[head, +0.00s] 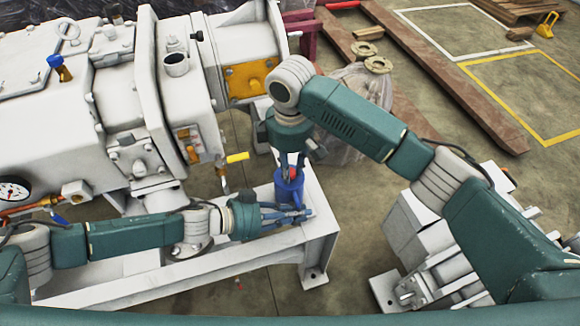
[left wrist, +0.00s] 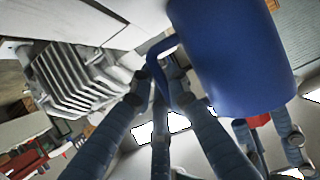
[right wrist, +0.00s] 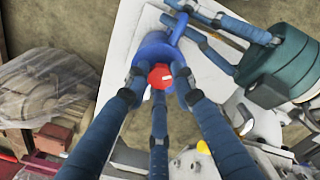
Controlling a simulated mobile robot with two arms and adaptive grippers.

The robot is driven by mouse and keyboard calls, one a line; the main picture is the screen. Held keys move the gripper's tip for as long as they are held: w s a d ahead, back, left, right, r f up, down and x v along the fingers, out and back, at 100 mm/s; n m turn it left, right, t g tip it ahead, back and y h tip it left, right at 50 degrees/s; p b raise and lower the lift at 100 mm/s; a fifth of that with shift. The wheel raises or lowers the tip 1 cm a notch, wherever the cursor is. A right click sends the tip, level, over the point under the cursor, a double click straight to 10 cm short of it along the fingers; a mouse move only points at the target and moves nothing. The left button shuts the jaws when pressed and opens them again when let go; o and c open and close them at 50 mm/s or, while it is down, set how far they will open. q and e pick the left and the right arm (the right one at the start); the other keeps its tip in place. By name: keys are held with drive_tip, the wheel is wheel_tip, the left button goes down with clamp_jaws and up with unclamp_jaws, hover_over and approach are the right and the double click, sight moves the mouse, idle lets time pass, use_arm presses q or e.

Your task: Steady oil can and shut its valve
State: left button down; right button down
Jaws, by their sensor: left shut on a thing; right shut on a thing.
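The blue oil can (head: 288,190) stands on the corner of the white steel frame, mostly covered by my grippers. Its body (left wrist: 232,60) fills the upper right of the left wrist view. A red valve (right wrist: 161,76) sits on the can's top and shows in the right wrist view. My left gripper (head: 300,213) comes from the side and is shut on the can's curved handle (left wrist: 160,47). My right gripper (head: 292,168) points down from above, with its fingers shut around the red valve. The valve's exact turn is hard to read.
The large white vacuum machine (head: 160,75) stands at the left, with a yellow-handled valve (head: 237,157) near my right gripper. The white frame (head: 318,205) bears the can. White machinery (head: 410,235) stands at the right. Rusty beams (head: 450,80) lie behind on the floor.

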use_arm(q)
drive_tip(key=shift+w, duration=0.1)
use_arm(e)
drive_tip(key=m, duration=0.3)
drive_tip(key=shift+s+a+m, duration=0.15)
drive_tip(key=shift+m, duration=0.25)
use_arm(q)
drive_tip(key=shift+a, duration=0.1)
use_arm(e)
drive_tip(key=shift+m, duration=1.8)
use_arm(q)
drive_tip(key=shift+w, duration=0.1)
use_arm(e)
drive_tip(key=shift+s, duration=0.1)
drive_tip(key=c, duration=1.4)
unclamp_jaws()
drive_tip(key=shift+c, duration=0.2)
use_arm(q)
drive_tip(key=shift+r, duration=0.1)
use_arm(e)
drive_tip(key=shift+r, duration=0.6)
wheel_tip(320, 180, up, 11)
